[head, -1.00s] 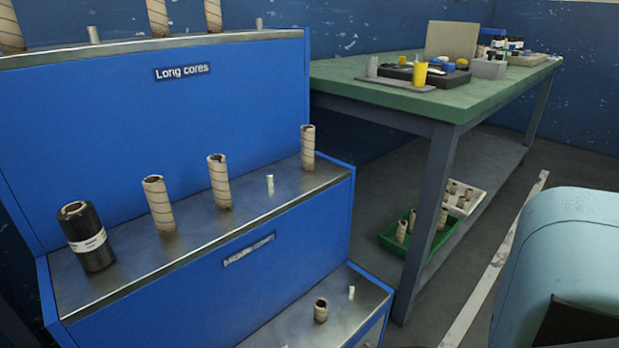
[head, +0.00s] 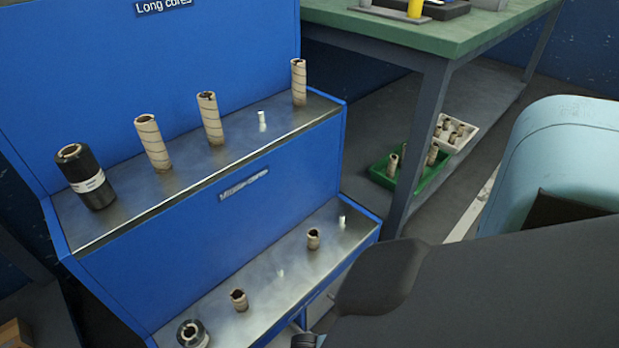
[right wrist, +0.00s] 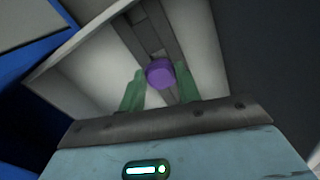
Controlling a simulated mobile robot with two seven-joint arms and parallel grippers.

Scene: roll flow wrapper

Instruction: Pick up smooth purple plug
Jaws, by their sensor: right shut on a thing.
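The smooth purple plug (right wrist: 160,72) shows in the right wrist view as a short round purple piece. My right gripper (right wrist: 160,84) is shut on it, with the plug between its two green fingers, near their tips. A pale surface with a grey strip lies behind the plug; I cannot tell whether the plug touches it. The plug is not visible in the head view, and my left gripper is in neither current view.
A blue stepped rack (head: 160,258) holds several brown cardboard cores and black rolls on metal shelves. A green-topped table (head: 450,30) stands at the back right. Beneath it are a green tray (head: 408,186) and a white tray (head: 470,142) with short cores.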

